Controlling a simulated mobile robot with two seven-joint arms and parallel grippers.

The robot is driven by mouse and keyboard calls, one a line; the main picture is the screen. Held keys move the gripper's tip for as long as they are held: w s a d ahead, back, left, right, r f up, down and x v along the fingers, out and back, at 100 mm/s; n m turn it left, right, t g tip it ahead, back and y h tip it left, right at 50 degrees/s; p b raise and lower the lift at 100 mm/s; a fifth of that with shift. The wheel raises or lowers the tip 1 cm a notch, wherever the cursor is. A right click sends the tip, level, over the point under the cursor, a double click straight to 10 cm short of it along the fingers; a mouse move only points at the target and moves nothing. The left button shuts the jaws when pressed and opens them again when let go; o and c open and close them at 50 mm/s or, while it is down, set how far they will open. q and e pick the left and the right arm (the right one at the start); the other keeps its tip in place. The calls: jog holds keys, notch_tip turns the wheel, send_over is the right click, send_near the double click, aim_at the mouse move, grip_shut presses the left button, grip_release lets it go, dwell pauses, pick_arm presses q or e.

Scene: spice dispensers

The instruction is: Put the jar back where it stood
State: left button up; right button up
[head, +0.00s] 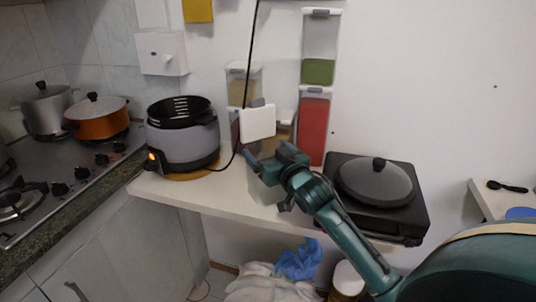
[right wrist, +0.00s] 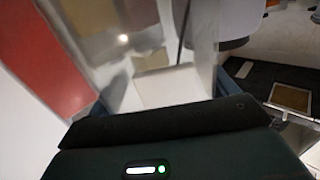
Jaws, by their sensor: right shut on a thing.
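In the right wrist view a white square face (right wrist: 168,86) lies just beyond the gripper (right wrist: 165,108). My left gripper is not in view.
A tall red-filled dispenser (head: 313,128) stands below a green-filled one (head: 319,50). A smaller tan-filled dispenser (head: 242,88) is at the wall. A grey cooker (head: 183,140) stands left on the shelf (head: 215,190), a black hotplate with a lidded pan (head: 376,182) right. A black cord hangs between.

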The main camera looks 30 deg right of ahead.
jog(key=shift+f, duration=0.15)
jog(key=o, duration=1.4)
jog(key=shift+s, duration=0.35)
jog(key=s, duration=0.7)
jog(key=s+a, duration=0.1)
jog(key=s, duration=0.3)
jog(key=shift+s, duration=0.15)
